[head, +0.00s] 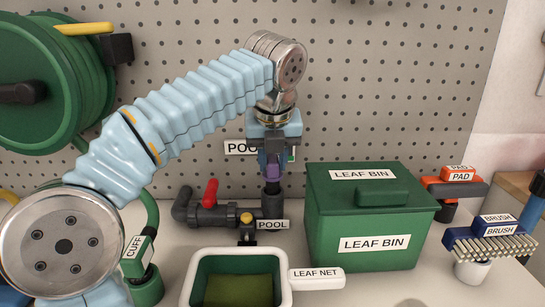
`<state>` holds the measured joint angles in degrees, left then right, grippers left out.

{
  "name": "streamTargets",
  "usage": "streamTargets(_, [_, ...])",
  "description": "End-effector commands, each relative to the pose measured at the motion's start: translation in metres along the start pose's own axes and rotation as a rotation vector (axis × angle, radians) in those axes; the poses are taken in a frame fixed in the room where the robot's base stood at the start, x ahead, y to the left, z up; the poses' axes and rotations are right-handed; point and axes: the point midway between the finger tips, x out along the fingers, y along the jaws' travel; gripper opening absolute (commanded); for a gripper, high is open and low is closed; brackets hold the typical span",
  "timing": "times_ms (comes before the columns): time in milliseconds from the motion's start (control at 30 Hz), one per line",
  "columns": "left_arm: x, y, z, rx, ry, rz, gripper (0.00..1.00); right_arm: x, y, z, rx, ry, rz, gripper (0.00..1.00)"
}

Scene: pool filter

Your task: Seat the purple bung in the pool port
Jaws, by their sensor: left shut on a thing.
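My left gripper (272,158) points straight down from the arm that comes in from the left. It is shut on the purple bung (271,171), which is upright and partly hidden by the fingers. The bung is directly above the dark upright pipe of the pool port (271,199), beside the POOL label (272,224). The bung's lower end is at or very near the port's mouth; I cannot tell whether it is inside. My right gripper is not in view.
A pipe with a red-handled valve (210,193) runs left of the port. A green leaf bin (372,215) stands close on the right. A leaf net (238,280) lies in front. A brush (490,244) and pad (455,188) are far right; a hose reel (45,90) hangs left.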

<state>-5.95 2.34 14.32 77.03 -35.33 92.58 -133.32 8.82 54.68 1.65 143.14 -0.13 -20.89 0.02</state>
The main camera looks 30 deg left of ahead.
Motion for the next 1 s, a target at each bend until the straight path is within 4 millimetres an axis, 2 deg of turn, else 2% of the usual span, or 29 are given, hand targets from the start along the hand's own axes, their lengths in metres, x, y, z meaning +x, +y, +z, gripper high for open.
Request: streamTargets(1000, [0.022,0.001,-0.008,-0.001,0.000,0.000,0.00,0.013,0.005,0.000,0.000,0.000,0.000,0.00])
